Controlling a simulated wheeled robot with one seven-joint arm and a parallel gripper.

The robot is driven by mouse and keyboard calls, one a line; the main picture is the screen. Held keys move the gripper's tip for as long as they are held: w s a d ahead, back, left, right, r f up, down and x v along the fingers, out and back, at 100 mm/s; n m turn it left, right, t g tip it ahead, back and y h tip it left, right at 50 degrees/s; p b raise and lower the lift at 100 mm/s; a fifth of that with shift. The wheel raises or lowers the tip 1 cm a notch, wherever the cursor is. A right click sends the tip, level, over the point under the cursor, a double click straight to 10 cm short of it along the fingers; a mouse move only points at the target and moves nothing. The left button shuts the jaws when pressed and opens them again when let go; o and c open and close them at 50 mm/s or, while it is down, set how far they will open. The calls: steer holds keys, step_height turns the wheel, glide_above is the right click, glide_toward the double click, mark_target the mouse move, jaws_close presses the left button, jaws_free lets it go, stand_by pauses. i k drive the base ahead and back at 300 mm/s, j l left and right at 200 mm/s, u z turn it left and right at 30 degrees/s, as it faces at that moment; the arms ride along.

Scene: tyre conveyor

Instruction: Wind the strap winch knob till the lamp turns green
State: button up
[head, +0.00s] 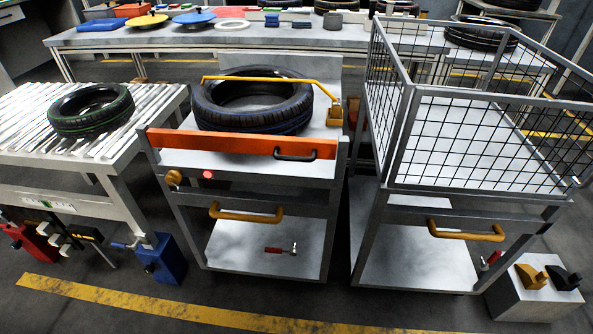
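In the head view, a brass-coloured round knob (173,177) sits on the front left of the middle cart (250,165), below the orange bar. I take it to be the strap winch knob. Just right of it is a small round lamp (207,174), glowing red. A tyre (252,104) lies flat on the cart. A yellow bar or strap (265,79) runs over it to a yellow fitting (335,112) at the right. My gripper is not in view, and nothing touches the knob.
The orange bar (225,146) with a black handle crosses the cart front. A yellow handle (245,214) juts out lower down. A roller conveyor (40,140) with another tyre (91,110) stands left. A mesh-sided cart (460,200) stands right. The floor in front is clear.

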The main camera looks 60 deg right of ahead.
mark_target(173, 178)
steer(key=z, duration=1.6)
steer(key=j+u, duration=0.25)
steer(key=j, duration=0.15)
steer(key=i+j+u, duration=0.15)
steer(key=j+u, duration=0.15)
steer(key=i+j+u, duration=0.25)
steer(key=j, duration=0.15)
steer(key=k, duration=0.1)
